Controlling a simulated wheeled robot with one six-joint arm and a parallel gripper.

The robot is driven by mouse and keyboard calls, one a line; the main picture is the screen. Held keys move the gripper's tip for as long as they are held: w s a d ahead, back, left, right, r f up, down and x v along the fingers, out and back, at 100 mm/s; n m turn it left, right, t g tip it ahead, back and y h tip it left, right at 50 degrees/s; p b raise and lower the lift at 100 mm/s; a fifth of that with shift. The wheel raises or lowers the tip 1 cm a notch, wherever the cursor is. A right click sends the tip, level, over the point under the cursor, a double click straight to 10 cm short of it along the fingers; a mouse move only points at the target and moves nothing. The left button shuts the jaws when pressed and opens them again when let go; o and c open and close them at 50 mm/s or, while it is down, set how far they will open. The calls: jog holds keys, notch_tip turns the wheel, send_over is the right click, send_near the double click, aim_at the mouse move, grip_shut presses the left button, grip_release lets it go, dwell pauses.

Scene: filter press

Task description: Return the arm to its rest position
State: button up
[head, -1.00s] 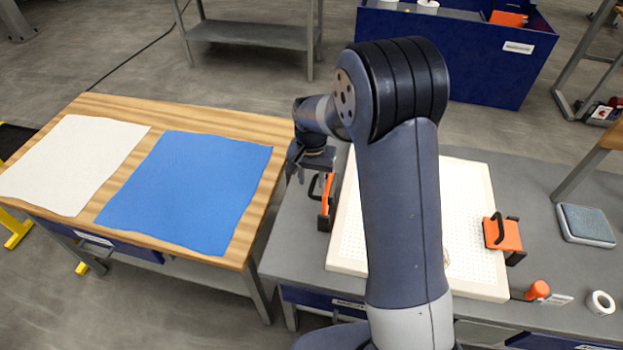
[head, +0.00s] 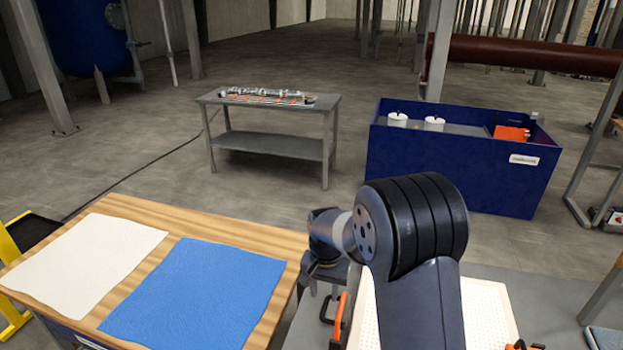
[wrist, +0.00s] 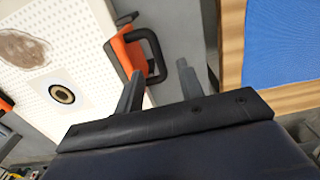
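My gripper (wrist: 160,70) is open, its two grey fingers apart with nothing held between them in the wrist view. It hangs near the orange clamp with a black handle (wrist: 130,52) on the edge of the white perforated plate (wrist: 88,88); I cannot tell the exact gap. In the head view my arm is bent, with its elbow high over the plate (head: 490,310). The clamp's orange side (head: 340,312) shows beside the wrist. The fingers are largely hidden there.
A white cloth (head: 85,262) and a blue cloth (head: 195,298) lie flat on the wooden table (head: 235,228) at left. A blue bin (head: 455,165) and a grey bench (head: 270,145) stand behind. The plate bears a brown stain (wrist: 22,48) and a dark-ringed hole (wrist: 62,94).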

aim_at(324, 306)
notch_tip(324, 306, down, 7)
jog(key=b, duration=0.4)
jog(key=shift+f, duration=0.15)
